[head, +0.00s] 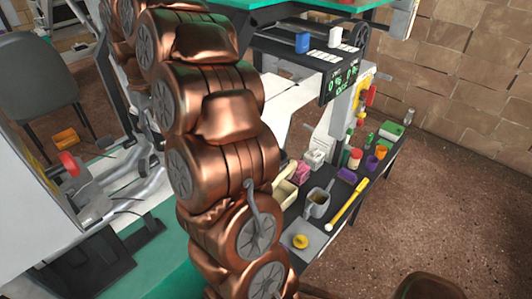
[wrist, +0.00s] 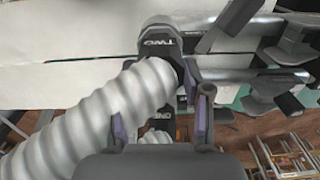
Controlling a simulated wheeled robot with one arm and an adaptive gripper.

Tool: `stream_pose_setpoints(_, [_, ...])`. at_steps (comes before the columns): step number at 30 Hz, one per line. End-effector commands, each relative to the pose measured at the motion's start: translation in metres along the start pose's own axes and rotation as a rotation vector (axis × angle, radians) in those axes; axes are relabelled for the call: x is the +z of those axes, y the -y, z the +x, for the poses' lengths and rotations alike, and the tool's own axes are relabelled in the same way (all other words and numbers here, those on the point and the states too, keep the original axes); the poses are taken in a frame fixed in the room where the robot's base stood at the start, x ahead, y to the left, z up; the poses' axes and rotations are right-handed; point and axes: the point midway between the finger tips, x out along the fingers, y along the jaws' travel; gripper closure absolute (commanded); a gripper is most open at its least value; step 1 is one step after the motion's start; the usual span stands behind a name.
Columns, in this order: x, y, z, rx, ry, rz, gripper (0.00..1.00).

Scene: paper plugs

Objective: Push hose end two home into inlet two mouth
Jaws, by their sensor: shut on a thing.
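In the wrist view, a thick, pale grey ribbed hose (wrist: 90,120) runs from the lower left up to the middle. Its far end, hose end two (wrist: 155,78), is close against a dark fitting marked TWO, inlet two (wrist: 160,42). Whether it is seated in the mouth is hidden by the hose itself. My gripper (wrist: 160,118) has a purple-padded finger on each side and is shut on the hose near that end. In the head view, my copper-coloured arm covers the middle, and the gripper, hose and inlet cannot be made out.
A dark fitting marked ONE (wrist: 158,114) sits below inlet two, with another pale ribbed piece (wrist: 155,137) under it. Grey metal bars stand close on the right. In the head view, a dark bench (head: 345,212) holds several small containers and a yellow-handled tool (head: 347,205).

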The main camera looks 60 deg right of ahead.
Motion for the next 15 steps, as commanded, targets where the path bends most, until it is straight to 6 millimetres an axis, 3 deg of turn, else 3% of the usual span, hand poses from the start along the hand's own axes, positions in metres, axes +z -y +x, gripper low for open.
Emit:
stream_pose_setpoints(9, [0.0000,-0.0001,0.0059,0.000,0.000,0.000,0.96])
stream_pose_setpoints(10, [0.0000,-0.0001,0.0052,0.000,0.000,0.000,0.48])
stream_pose_setpoints(15, [0.0000,-0.0001,0.0051,0.000,0.000,0.000,0.31])
